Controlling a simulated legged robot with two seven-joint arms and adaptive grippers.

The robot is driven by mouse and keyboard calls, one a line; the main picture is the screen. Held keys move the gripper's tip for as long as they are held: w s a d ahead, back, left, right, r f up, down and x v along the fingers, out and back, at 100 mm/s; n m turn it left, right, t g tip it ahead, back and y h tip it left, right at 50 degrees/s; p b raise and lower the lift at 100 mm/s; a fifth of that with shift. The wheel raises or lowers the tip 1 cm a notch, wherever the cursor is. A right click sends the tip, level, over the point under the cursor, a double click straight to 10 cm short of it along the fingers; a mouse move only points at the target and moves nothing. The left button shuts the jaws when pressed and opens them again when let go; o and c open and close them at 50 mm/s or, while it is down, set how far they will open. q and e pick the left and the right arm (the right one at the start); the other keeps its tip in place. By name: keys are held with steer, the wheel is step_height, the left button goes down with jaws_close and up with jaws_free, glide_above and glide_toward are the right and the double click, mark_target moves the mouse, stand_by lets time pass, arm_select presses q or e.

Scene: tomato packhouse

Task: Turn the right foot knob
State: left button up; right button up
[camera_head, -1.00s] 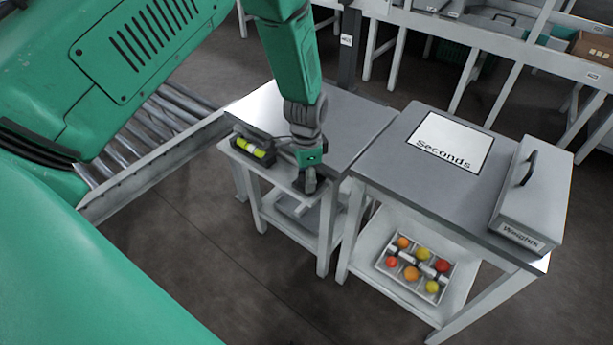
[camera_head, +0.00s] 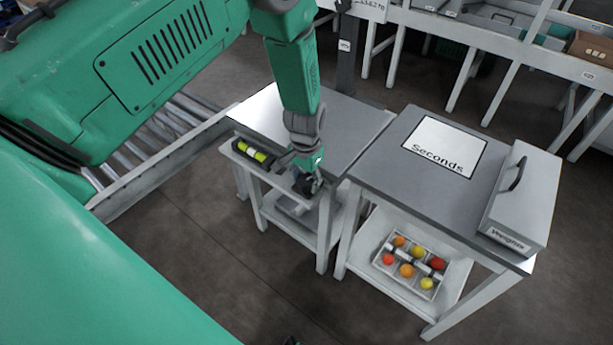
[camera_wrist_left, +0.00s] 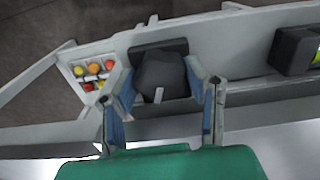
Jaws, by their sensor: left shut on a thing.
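The foot knob (camera_wrist_left: 162,75) is dark and rounded with a pale pointer mark, set against a dark plate on the table's light front rail in the left wrist view. My left gripper (camera_wrist_left: 163,90) has one finger on each side of it and is shut on it. In the head view my left gripper (camera_head: 308,186) is at the front edge of the small grey-topped table (camera_head: 290,112), hiding most of the knob. A black spirit level (camera_head: 253,153) with a yellow-green vial sits left of the gripper; it also shows in the left wrist view (camera_wrist_left: 290,52). My right gripper is not seen.
A second table (camera_head: 400,155) stands close on the right, with a "Seconds" sheet (camera_head: 445,147) and a grey handled weights box (camera_head: 522,200) on top. A tray (camera_head: 378,262) of red, orange and yellow tomatoes is on its lower shelf. A roller conveyor (camera_head: 160,145) is at left.

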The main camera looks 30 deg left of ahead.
mark_target(306, 180)
arm_select(q)
steer(key=shift+n+p, duration=0.5)
steer(key=shift+n, duration=1.2)
steer(key=o, duration=0.9)
steer(key=shift+c, duration=0.2)
step_height(306, 180, up, 12)
steer(key=shift+f, duration=0.1)
